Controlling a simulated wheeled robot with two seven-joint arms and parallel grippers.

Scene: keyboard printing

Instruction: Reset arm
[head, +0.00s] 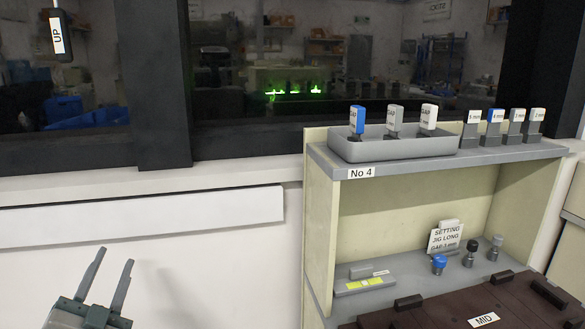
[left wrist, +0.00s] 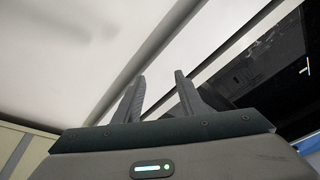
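My left gripper (head: 107,280) shows at the lower left of the head view, in front of the white wall. Its two grey fingers point up and stand apart with nothing between them. In the left wrist view its fingers (left wrist: 160,98) also stand apart and empty, with a pale surface and a dark window behind them. My right gripper is not in either view.
A shelf unit (head: 320,215) marked No 4 stands at the right. Its top holds a grey tray (head: 400,150) with stamp-like blocks. A dark brown board (head: 450,308) marked MID lies at the lower right. A white ledge (head: 150,222) runs below the window.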

